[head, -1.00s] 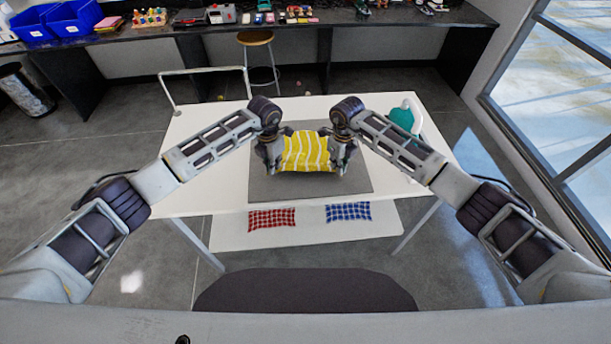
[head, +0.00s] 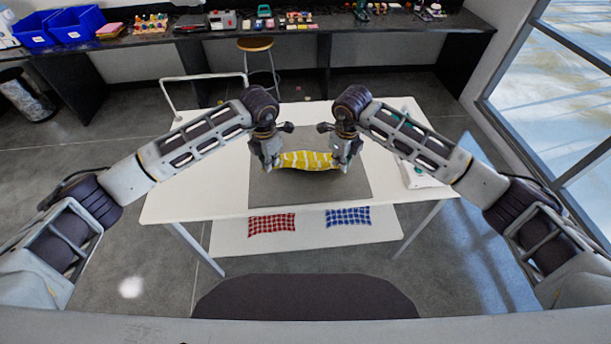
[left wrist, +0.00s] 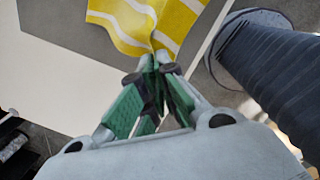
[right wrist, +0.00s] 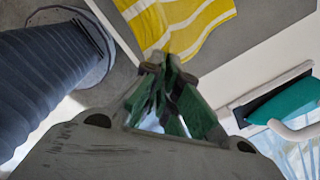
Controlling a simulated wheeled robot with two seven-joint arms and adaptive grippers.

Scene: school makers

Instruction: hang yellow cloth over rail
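The yellow cloth with white stripes (head: 307,160) is stretched between my two grippers, above the grey mat (head: 310,193). My left gripper (head: 274,163) is shut on its left side; in the left wrist view the fingertips (left wrist: 156,62) pinch the cloth (left wrist: 150,22) at its edge. My right gripper (head: 342,160) is shut on its right side; in the right wrist view the fingertips (right wrist: 164,68) meet at the edge of the cloth (right wrist: 180,25). The white rail (head: 203,76) stands at the back left of the table, apart from the cloth.
The white table (head: 190,200) has bare room left of the mat. A teal and white object (right wrist: 285,105) stands at its right, partly behind my right arm. Red (head: 272,224) and blue (head: 348,215) checked cloths lie on the lower shelf. A stool (head: 256,44) stands behind.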

